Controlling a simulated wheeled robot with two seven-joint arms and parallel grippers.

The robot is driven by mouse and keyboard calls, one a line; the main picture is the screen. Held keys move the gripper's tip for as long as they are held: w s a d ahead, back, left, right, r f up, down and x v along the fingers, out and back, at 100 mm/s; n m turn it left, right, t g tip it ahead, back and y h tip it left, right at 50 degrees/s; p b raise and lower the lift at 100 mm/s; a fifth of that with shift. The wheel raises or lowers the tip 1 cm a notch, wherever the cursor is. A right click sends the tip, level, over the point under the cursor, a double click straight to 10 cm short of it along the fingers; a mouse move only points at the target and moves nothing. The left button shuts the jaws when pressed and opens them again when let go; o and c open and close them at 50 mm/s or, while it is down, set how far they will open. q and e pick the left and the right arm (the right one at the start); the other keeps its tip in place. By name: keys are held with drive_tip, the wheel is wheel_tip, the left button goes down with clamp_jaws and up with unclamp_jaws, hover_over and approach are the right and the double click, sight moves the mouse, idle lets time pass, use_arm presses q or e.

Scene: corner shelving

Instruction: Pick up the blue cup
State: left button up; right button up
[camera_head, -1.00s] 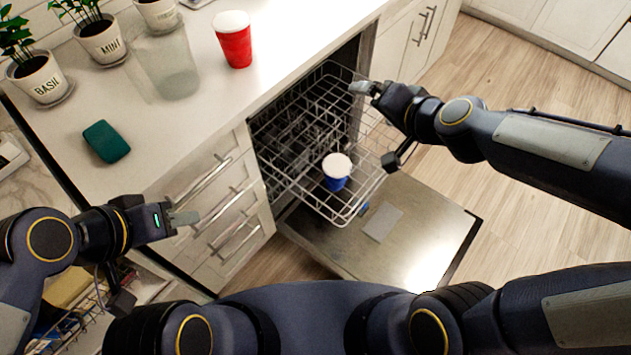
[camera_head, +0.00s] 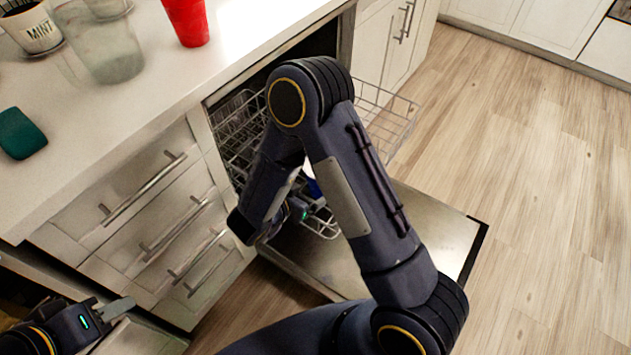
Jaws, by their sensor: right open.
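The blue cup (camera_head: 313,187) is in the dishwasher rack, and only a small blue patch of it shows beside my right forearm. My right gripper (camera_head: 302,207) is down at the rack by the cup. It is open, but its fingers are mostly hidden behind my arm, and I cannot tell whether they touch the cup. My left gripper (camera_head: 118,308) is at the lower left, in front of the drawers and away from the cup. Its fingers are seen edge-on, so its opening is unclear.
The dishwasher rack (camera_head: 397,122) is pulled out above the lowered dishwasher door (camera_head: 440,225). A red cup (camera_head: 186,20), a clear glass (camera_head: 108,50), a green sponge (camera_head: 20,133) and a potted plant (camera_head: 34,28) stand or lie on the counter. Open wooden floor (camera_head: 550,170) lies to the right.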

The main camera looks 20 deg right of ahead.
sight(312, 185)
drive_tip(key=b+x, duration=0.1)
drive_tip(key=x, duration=0.4)
drive_tip(key=shift+w+d+f, duration=0.2)
drive_tip(key=shift+d+f, duration=0.05)
drive_tip(key=shift+d, duration=0.05)
drive_tip(key=c, duration=1.1)
drive_tip(key=shift+o, duration=0.2)
drive_tip(key=shift+r, duration=0.15)
